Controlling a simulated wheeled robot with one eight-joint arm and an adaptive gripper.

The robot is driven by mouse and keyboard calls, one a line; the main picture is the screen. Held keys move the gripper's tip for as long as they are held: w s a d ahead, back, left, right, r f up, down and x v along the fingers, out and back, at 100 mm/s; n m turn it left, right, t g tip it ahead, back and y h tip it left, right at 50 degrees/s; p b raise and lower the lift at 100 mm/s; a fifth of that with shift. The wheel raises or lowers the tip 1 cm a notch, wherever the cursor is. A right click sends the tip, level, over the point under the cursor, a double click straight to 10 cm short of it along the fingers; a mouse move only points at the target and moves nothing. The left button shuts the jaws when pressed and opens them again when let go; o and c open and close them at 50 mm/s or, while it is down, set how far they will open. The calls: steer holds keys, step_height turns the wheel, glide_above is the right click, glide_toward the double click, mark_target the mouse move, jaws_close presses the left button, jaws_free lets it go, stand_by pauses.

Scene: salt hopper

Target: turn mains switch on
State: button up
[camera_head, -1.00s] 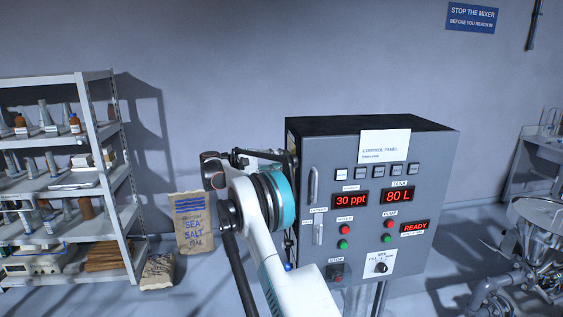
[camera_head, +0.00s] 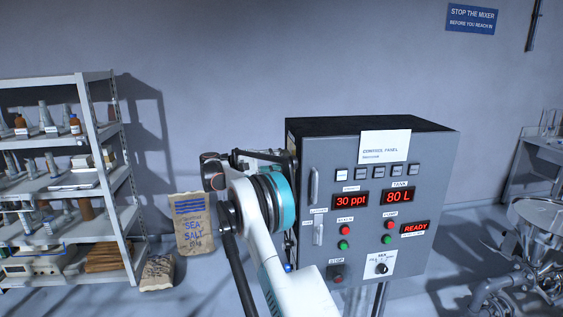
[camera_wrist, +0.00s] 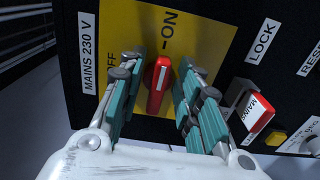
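The mains switch is a red handle (camera_wrist: 158,84) on a yellow plate (camera_wrist: 205,40) in the wrist view. The plate is marked ON at the top and OFF at the left, beside a "MAINS 230 V" label. The handle points up, roughly in line with the ON mark. My gripper (camera_wrist: 162,68) has its two teal-padded fingers apart, one on each side of the handle. Narrow gaps seem to show between the pads and the handle. In the head view, my arm hides the gripper and the switch.
The grey control panel (camera_head: 350,225) has lit displays reading 30 ppt, 80 L and READY. To the right of the switch are a red-and-white tag (camera_wrist: 259,115) and a yellow button (camera_wrist: 276,138). A shelf rack (camera_head: 88,150) and salt bags (camera_head: 195,228) stand at left.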

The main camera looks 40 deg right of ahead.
steer(key=shift+w+a, duration=0.1)
steer(key=v, duration=1.2)
steer(key=shift+r, duration=0.1)
stand_by(0.3)
steer(key=s+a+f+n+t+y+b, duration=0.3)
steer(key=s+a+n+t+y+b, duration=0.65)
steer(key=s+a, duration=0.7)
steer(key=s+a+f+m+t+y+b, duration=0.1)
steer(key=s+a+f+t+y+b, duration=0.1)
steer(key=s+a+f, duration=0.6)
steer(key=s+a+f+m+t+y+b, duration=0.1)
steer(key=s+a+f+m+t+y, duration=0.1)
steer(key=s+a+f+t, duration=0.3)
steer(key=s+a+f+y, duration=0.1)
steer(key=s+a+f, duration=0.1)
steer(key=s, duration=0.3)
steer(key=s+a+f, duration=0.2)
steer(key=s+f, duration=0.2)
steer(key=s, duration=0.2)
steer(key=shift+s+f+y+b, duration=0.15)
steer(key=shift+f+y+b, duration=0.05)
steer(key=shift+y+b, duration=0.15)
